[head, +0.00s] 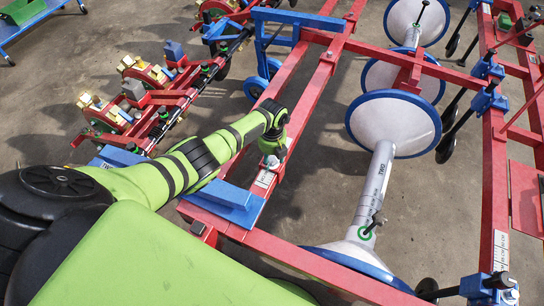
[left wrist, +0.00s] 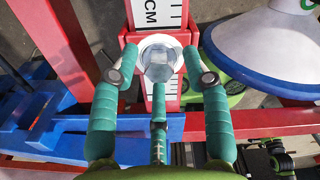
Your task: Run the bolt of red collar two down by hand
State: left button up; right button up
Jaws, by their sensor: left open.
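A silver bolt with a hex head (left wrist: 158,66) and a pale round flange sits on a red collar (left wrist: 127,42) in the left wrist view. The collar is on a red bar beside a white centimetre scale (left wrist: 157,14). My left gripper (left wrist: 160,72) is open, its teal fingers spread around the bolt head, one on each side and one below. I cannot tell whether any finger touches it. In the head view my left gripper (head: 273,148) points down at the red beam by a scale strip (head: 265,179). The collar's number is not readable. My right gripper is not in view.
Large white cones with blue rims (head: 393,122) stand right of the beam, with a grey tube marked TWO (head: 378,185). A blue block (head: 232,200) is on the frame close to my left arm. Red row units (head: 150,110) stand at left. Bare concrete (head: 310,190) shows between.

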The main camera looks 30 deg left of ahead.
pick_arm(q)
jog(key=shift+r, duration=0.1)
notch_tip(320, 180, up, 12)
dwell(0.5)
notch_tip(320, 180, up, 12)
send_over(272, 159)
dwell(0.5)
dwell(0.7)
